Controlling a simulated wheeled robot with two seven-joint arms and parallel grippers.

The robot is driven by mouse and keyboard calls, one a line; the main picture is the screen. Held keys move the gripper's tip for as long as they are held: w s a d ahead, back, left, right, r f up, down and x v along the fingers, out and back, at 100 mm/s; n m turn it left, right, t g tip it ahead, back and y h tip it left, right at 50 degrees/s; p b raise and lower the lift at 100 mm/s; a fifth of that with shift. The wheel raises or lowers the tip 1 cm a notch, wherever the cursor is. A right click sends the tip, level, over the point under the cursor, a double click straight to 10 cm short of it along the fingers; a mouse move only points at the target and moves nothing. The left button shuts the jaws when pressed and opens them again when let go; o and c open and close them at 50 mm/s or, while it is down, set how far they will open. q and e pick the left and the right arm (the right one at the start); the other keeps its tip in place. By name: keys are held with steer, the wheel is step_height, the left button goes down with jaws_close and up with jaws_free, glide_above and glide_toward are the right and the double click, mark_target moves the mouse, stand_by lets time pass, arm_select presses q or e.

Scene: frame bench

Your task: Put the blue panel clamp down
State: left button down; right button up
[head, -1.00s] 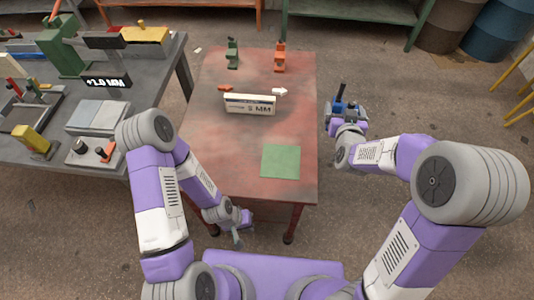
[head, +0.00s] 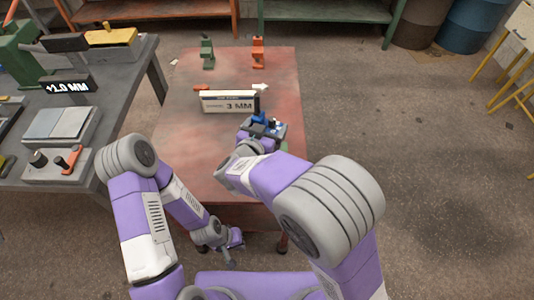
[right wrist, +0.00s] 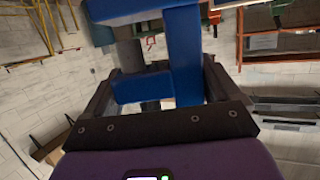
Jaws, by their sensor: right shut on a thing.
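The blue panel clamp (head: 259,118) is held in my right gripper (head: 264,128), above the right part of the red table in the head view. In the right wrist view the blue clamp (right wrist: 184,55) stands between the two dark fingers. A green square (head: 284,147) on the table is mostly hidden behind my right arm. My left gripper (head: 232,243) hangs low at the table's front edge, away from the clamp. Its fingers are too small to read.
The red table (head: 185,145) also bears a "3 MM" sign (head: 229,102), a green clamp (head: 207,53), an orange clamp (head: 258,52) and a white arrow (head: 261,87). A grey bench (head: 110,110) with devices stands at left. The table's left middle is clear.

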step_height(320, 180, down, 8)
steer(key=b, duration=0.4)
steer(key=shift+f, duration=0.25)
steer(key=shift+r, duration=0.1)
steer(key=o, duration=1.1)
steer(key=shift+f, duration=0.2)
steer(key=shift+c, duration=0.2)
steer(key=shift+r, duration=0.2)
steer(key=p+v, duration=0.4)
steer(key=v, duration=0.8)
